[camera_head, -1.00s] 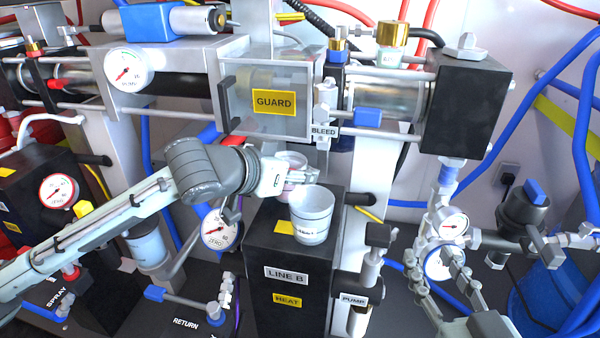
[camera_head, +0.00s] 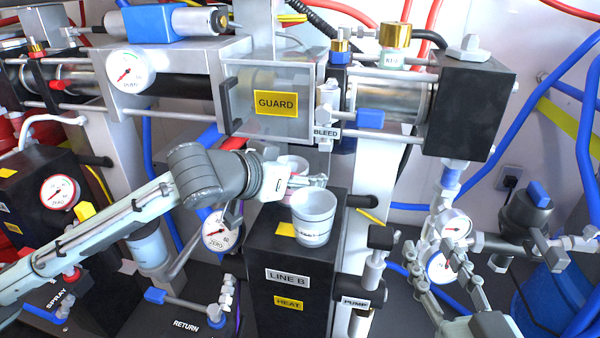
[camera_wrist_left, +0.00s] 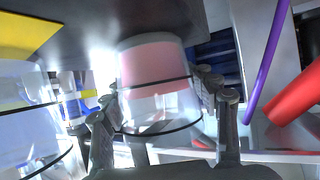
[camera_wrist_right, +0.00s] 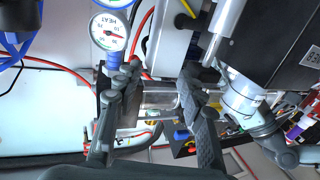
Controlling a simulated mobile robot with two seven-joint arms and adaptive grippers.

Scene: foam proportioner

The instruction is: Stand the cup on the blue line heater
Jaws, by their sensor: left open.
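A clear cup with pink contents (camera_head: 291,163) stands at the back of the black LINE B heater (camera_head: 288,277), partly hidden by my left gripper and the front cup. In the left wrist view the pink cup (camera_wrist_left: 155,80) sits between the spread fingers, base against the dark surface. A second clear cup (camera_head: 312,218) with a dark band and label stands upright at the front of the heater top; it shows at the left of the left wrist view (camera_wrist_left: 30,115). My left gripper (camera_head: 305,181) is open around the pink cup; contact is unclear. My right gripper (camera_wrist_right: 150,85) is open and empty.
A yellow patch (camera_head: 286,230) lies beside the front cup. The clear GUARD box (camera_head: 265,75) and BLEED fitting (camera_head: 326,120) hang close above and behind. The PUMP fitting (camera_head: 372,270) stands to the right. Gauges (camera_head: 455,226) are behind my right gripper.

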